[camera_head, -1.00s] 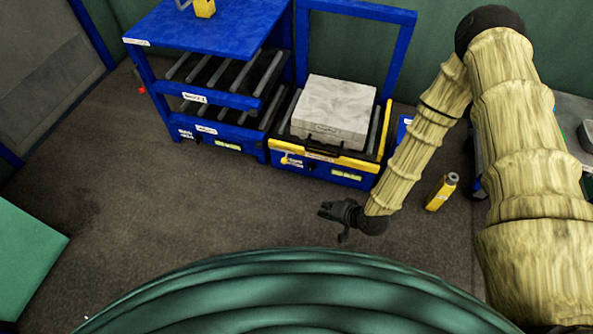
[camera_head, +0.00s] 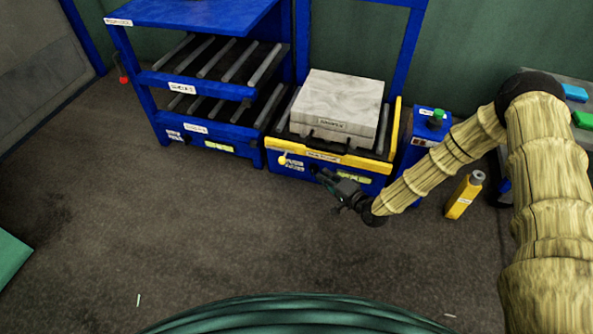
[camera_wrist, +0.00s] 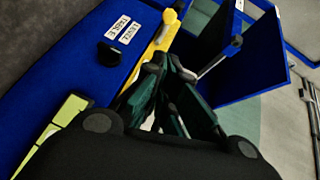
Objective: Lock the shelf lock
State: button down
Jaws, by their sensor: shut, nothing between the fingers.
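The blue shelf unit (camera_head: 205,92) with roller tiers stands at the upper left in the head view. Beside it is a blue roller table (camera_head: 312,178) with a yellow front bar (camera_head: 345,157) and a small yellow lever (camera_head: 284,159) at its front left. Which part is the shelf lock, I cannot tell for sure. My gripper (camera_head: 318,171) is shut and empty, just in front of the table's face. In the wrist view my gripper (camera_wrist: 165,62) points at the blue panel and a yellow bar (camera_wrist: 157,42). A black knob (camera_wrist: 108,54) sits left of the fingers.
A grey block (camera_head: 338,103) lies on the roller table. A blue box with a green button (camera_head: 434,119) and a yellow bottle (camera_head: 464,195) stand to the right. A red knob (camera_head: 123,79) is on the shelf's left post.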

aim_at(282, 160)
jog(key=shift+w+d+f, duration=0.2)
jog(key=shift+w+d, duration=0.05)
jog(key=shift+w, duration=0.25)
jog(key=shift+b, duration=0.3)
jog(key=s+a+b+x, duration=0.1)
jog(key=a+b+x, duration=0.1)
jog(key=b+x, duration=0.5)
jog(key=shift+a+x, duration=0.25)
jog(key=shift+x, duration=2.45)
jog(key=shift+s, duration=0.1)
